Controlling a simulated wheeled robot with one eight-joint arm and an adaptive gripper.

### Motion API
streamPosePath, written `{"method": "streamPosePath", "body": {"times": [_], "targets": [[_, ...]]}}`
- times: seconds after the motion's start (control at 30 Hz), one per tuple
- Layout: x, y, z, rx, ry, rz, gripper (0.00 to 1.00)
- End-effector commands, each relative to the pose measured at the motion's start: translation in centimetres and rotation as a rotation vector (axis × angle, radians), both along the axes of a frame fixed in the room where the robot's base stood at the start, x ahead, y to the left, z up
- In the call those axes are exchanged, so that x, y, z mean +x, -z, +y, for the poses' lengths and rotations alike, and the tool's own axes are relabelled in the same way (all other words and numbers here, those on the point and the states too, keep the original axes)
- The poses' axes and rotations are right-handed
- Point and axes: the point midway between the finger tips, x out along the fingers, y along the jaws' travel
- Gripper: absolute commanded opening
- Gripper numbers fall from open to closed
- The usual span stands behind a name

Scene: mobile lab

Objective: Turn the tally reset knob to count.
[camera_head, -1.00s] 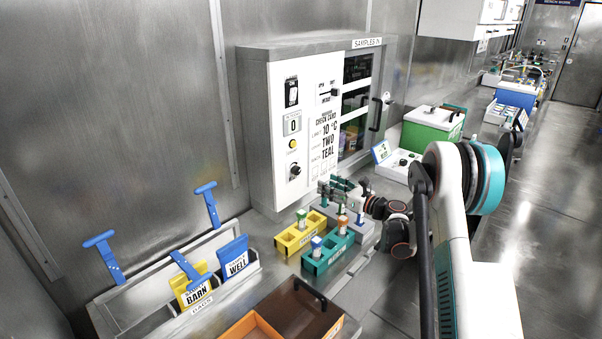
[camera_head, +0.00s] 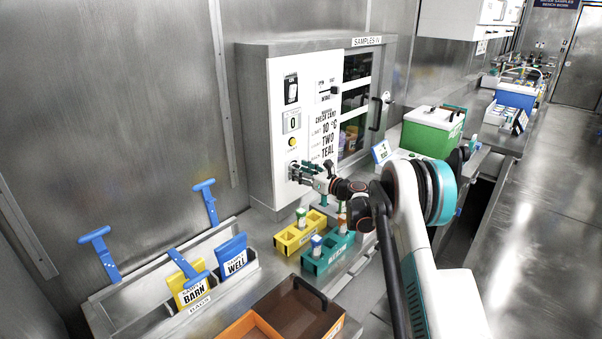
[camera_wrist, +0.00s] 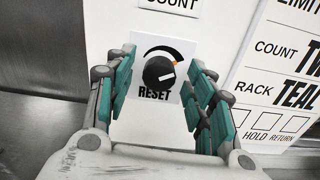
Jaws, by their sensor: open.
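The reset knob (camera_wrist: 158,71) is a round black dial with a white pointer mark, on a white plate labelled RESET on the cabinet's front panel. In the wrist view its pointer lies toward the right and slightly down. My gripper (camera_wrist: 160,100) is open, with its teal-padded fingers to the left and right of the knob and apart from it. In the head view my gripper (camera_head: 300,171) is at the lower left of the panel and hides the knob. The tally counter (camera_head: 292,122) above shows 0.
A yellow button (camera_head: 292,143) and a black switch (camera_head: 291,89) are on the same panel. A yellow rack (camera_head: 290,243) and a teal rack (camera_head: 318,266) with capped vials stand on the bench below my arm. A green box (camera_head: 428,135) stands to the right.

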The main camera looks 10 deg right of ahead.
Motion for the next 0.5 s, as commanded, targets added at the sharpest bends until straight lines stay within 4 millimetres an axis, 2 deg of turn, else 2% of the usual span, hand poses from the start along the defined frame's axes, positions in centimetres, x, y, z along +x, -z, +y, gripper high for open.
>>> {"method": "streamPosePath", "body": {"times": [0.23, 0.43, 0.5], "targets": [[0.04, -0.01, 0.04, 0.000, 0.000, 0.000, 0.49], [0.03, -0.01, 0.05, 0.000, 0.000, 0.000, 0.05], [0.03, -0.01, 0.05, 0.000, 0.000, 0.000, 0.05]]}}
